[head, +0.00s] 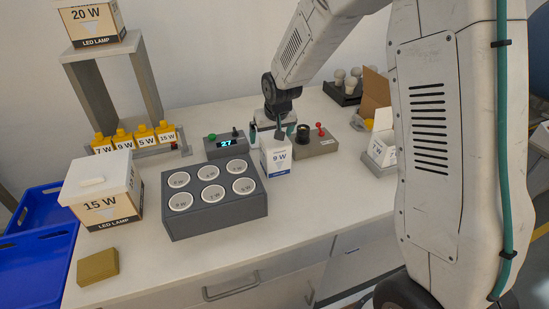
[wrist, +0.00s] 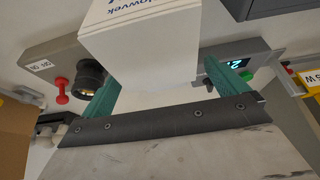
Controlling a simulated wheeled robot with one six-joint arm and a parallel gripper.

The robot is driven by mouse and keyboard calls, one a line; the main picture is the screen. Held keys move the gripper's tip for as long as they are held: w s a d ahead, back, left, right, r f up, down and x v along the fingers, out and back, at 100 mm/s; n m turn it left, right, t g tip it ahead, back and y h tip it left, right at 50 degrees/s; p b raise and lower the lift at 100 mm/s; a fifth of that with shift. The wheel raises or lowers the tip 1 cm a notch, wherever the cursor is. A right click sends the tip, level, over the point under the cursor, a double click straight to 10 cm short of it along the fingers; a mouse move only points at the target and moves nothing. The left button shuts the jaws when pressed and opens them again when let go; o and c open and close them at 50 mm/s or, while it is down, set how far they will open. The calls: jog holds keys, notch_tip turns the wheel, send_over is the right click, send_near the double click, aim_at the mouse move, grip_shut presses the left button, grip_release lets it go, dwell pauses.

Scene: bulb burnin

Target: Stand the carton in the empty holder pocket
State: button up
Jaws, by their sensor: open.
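A white carton marked 9 W (head: 276,159) stands upright on the white counter, right of a grey block. It also shows in the wrist view (wrist: 150,45). My gripper (head: 273,132) is at the carton's top, jaws open. In the wrist view, its teal fingers (wrist: 165,90) are on either side of the carton; I cannot tell whether they touch it. The grey block (head: 217,214) has several round white-lined openings with W labels. Another white carton (head: 381,150) stands at the right, partly hidden by my arm. I cannot make out an empty rectangular pocket.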

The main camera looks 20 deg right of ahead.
jog(key=shift+f, duration=0.1)
jog(key=c, duration=1.4)
